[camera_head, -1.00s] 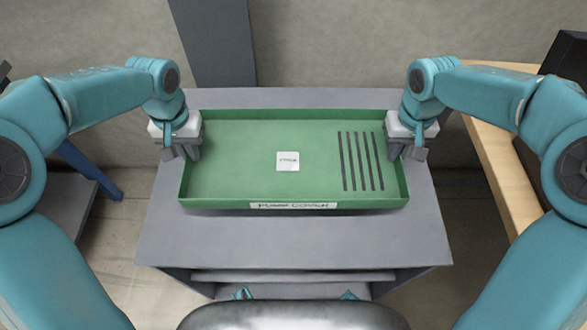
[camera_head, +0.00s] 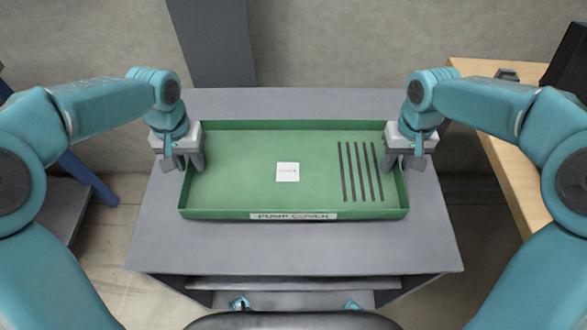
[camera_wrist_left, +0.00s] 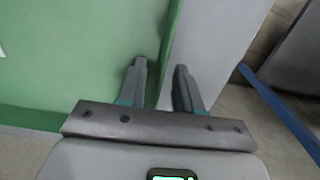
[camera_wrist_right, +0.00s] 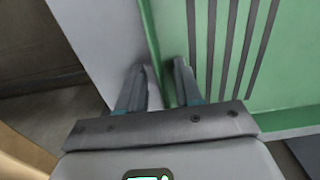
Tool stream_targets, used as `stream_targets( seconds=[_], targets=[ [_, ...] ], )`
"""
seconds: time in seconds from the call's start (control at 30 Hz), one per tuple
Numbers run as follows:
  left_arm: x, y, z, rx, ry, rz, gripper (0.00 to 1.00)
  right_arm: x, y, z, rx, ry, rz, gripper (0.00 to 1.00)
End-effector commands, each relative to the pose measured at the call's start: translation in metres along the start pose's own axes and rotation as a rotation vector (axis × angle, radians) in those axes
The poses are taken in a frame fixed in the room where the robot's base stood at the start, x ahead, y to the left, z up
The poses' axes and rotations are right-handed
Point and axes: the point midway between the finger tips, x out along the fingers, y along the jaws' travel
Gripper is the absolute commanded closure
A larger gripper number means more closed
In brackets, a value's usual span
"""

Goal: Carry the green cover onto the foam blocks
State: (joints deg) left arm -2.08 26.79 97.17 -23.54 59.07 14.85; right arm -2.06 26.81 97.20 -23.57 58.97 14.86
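The green cover (camera_head: 240,190) is a shallow tray-like piece with raised walls, a white square label, dark slots at right and a "PUMP COVER" front label. It looks level over the grey table (camera_head: 300,245). My left gripper (camera_head: 184,160) straddles its left wall, one finger inside and one outside; the left wrist view shows these fingers (camera_wrist_left: 160,68). My right gripper (camera_head: 404,160) straddles the right wall likewise, with its fingers in the right wrist view (camera_wrist_right: 160,66). No foam blocks are visible; the area under the cover is hidden.
Grey table surface is bare in front of the cover and at both sides. A wooden bench (camera_head: 500,150) with dark items stands at right. A dark grey post (camera_head: 210,45) stands behind. A blue bar (camera_head: 88,180) shows at left.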

Motion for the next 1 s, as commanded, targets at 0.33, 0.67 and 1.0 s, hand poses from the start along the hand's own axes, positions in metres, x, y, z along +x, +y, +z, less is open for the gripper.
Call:
stream_targets(
  seconds=[0.33, 0.67, 1.0],
  targets=[
    [-0.061, 0.000, -0.001, 0.000, 0.007, 0.000, 0.66, 0.000, 0.000, 0.000, 0.000, 0.000, 0.000, 0.66],
    [-0.115, 0.000, 0.000, 0.000, 0.003, 0.001, 0.66, 0.000, 0.000, 0.000, 0.000, 0.000, 0.000, 0.66],
    [-0.120, 0.000, 0.001, 0.000, 0.001, 0.000, 0.66, -0.047, 0.000, -0.001, 0.000, 0.006, 0.000, 0.66]
  ],
)
